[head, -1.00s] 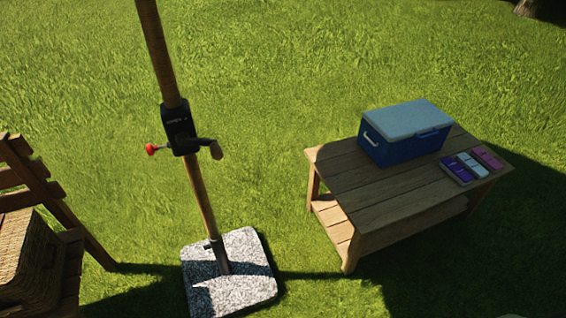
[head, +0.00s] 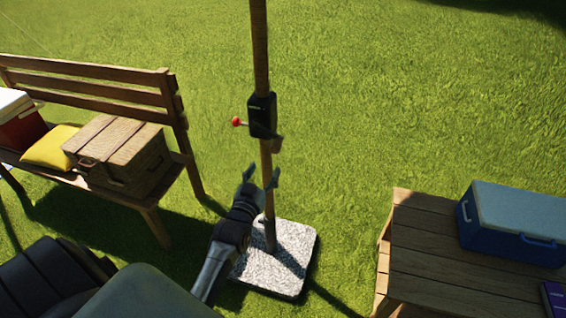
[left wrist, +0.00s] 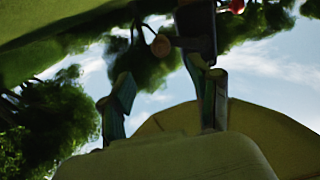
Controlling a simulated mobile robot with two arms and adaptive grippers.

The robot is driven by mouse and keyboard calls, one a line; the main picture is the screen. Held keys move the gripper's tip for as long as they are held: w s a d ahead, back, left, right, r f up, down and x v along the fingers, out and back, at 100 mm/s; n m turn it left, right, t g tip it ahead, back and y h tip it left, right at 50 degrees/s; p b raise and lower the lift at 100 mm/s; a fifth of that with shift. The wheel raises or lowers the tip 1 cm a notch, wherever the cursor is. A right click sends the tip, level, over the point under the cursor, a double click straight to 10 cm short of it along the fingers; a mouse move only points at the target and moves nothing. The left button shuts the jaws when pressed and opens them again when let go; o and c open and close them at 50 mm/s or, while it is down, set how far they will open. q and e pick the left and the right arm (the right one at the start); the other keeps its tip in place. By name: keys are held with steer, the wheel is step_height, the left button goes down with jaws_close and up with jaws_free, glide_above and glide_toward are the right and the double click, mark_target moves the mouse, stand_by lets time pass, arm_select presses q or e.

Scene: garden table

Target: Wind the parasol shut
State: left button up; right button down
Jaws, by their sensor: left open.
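The parasol's wooden pole (head: 261,60) stands upright in a speckled stone base (head: 293,262). A black crank housing (head: 263,116) is fixed on the pole, with a red knob (head: 236,121) on its left and a crank handle ending in a brown grip (head: 277,146) low on its right. My left gripper (head: 261,176) is open and empty, just below the housing and in front of the pole. In the left wrist view, the housing (left wrist: 196,30) and the round brown grip (left wrist: 160,46) show beyond the open fingers. My right gripper is out of view.
A wooden bench (head: 90,83) at left holds a wicker basket (head: 118,150), a yellow cushion (head: 50,148) and a red and white cooler (head: 18,125). A wooden table (head: 430,250) with a blue cooler (head: 510,225) stands at right. Open grass lies behind the pole.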

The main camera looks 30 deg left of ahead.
mark_target(274, 152)
arm_select(q)
steer(key=b+x, duration=0.5)
steer(key=x, duration=0.5)
steer(key=shift+w+a+f, duration=0.1)
steer(key=shift+w+f, duration=0.1)
steer(key=shift+w+a, duration=0.1)
steer(key=shift+w, duration=0.45)
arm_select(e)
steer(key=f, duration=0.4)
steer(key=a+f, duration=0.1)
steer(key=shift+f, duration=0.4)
arm_select(q)
steer(key=shift+r, duration=0.1)
